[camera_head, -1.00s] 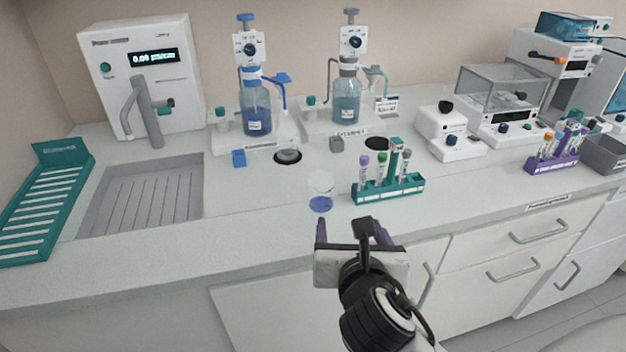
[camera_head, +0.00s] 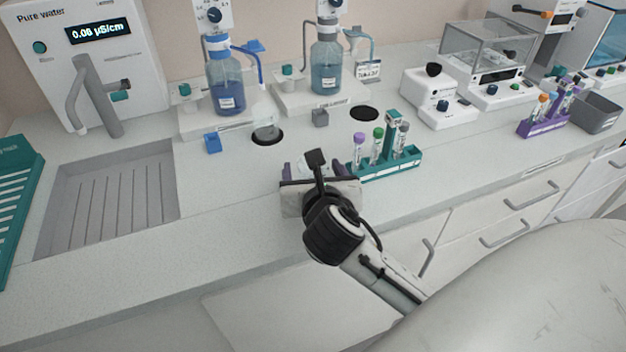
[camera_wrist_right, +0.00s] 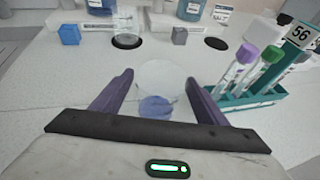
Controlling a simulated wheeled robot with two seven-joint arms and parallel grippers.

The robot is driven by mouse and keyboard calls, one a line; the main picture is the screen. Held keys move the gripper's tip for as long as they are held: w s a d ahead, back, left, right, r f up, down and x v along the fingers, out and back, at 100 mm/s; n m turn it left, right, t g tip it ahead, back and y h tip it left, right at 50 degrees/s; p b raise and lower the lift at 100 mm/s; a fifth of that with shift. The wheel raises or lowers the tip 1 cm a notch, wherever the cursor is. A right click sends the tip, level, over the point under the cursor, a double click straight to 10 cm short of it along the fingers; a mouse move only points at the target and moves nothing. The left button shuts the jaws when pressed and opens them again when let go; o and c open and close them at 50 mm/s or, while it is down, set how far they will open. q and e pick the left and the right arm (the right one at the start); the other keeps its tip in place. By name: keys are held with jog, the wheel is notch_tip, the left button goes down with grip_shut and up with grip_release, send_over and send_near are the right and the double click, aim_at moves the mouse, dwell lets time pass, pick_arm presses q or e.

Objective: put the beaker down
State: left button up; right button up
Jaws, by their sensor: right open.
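A clear beaker (camera_wrist_right: 158,82) with blue liquid stands upright on the bench between the purple fingers of my right gripper (camera_wrist_right: 160,95) in the right wrist view. The fingers are open, one on each side of it, and a gap shows beside it. In the head view the right gripper (camera_head: 314,172) largely hides this beaker (camera_head: 301,168). A second clear glass vessel (camera_head: 266,124) stands on the left dark round spot below the blue bottle. My left gripper is out of view.
A teal rack (camera_head: 392,163) with several capped tubes stands close to the right of the gripper. A blue block (camera_head: 212,143) and grey block (camera_head: 320,118) sit behind. An empty dark round spot (camera_head: 363,113) lies behind the rack. Bench is clear to the left, up to the sink (camera_head: 108,200).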

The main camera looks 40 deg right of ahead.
jog(key=shift+x, duration=1.45)
jog(key=c, duration=1.2)
